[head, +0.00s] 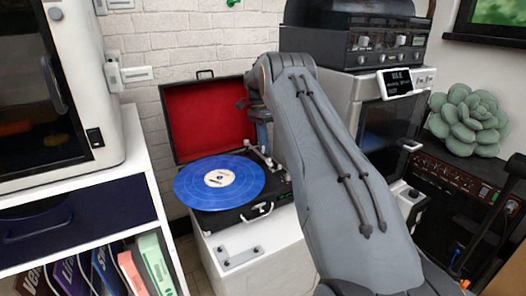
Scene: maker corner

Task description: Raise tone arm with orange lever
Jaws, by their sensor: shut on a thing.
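A suitcase record player (237,216) stands open on a white cabinet, with its red-lined lid (205,120) up at the back. A blue record (190,186) with a white label lies flat on it. The tone arm (267,160) is at the right side of the deck, partly covered by my arm. My gripper (261,143) points down at this back right part of the deck, beside the tone arm. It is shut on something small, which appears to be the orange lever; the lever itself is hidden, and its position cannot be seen.
A white shelf (135,163) with upright record sleeves stands at the left, under a white cabinet-like machine (100,60). At the right are a silver appliance (345,88), a green succulent (467,120) and a black amplifier (440,185). The cabinet top (275,228) before the player is mostly clear.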

